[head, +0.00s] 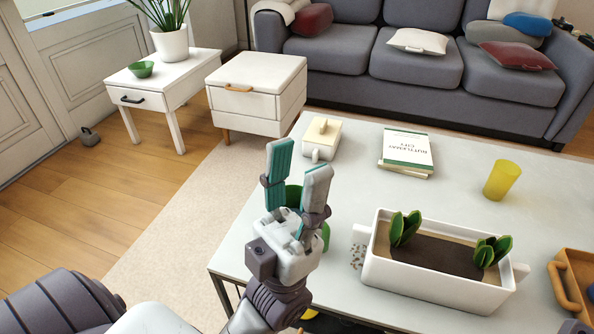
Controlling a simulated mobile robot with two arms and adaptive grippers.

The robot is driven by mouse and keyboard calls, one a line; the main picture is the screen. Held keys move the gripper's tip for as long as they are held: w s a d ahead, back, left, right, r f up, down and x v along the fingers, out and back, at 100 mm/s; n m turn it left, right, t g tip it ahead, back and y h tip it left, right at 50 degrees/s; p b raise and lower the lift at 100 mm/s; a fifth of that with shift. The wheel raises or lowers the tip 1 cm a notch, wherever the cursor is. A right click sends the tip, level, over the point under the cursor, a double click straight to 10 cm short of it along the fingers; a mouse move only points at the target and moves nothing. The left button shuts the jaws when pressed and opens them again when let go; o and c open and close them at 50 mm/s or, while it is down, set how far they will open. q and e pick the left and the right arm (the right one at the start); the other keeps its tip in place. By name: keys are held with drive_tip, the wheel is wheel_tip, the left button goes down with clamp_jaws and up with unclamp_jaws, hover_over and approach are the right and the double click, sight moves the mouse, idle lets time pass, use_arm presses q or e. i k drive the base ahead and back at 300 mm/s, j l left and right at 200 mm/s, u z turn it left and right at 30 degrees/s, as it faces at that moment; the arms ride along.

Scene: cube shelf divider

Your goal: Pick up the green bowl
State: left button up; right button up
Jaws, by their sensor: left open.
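The green bowl (140,69) is small and sits upright on the white side table (162,92) at the upper left, in front of a potted plant. My left gripper (298,158) is open, its two teal-padded fingers pointing up over the left end of the coffee table. It is well to the right of the bowl and nearer to me, not touching it. Nothing visible is between its fingertips. My right gripper is not in view.
A green object (325,235) on the coffee table (345,190) is partly hidden behind my left gripper. A white cabinet (257,95) stands beside the side table.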

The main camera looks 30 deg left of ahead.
sight(143, 71)
drive_tip(key=u, duration=1.95)
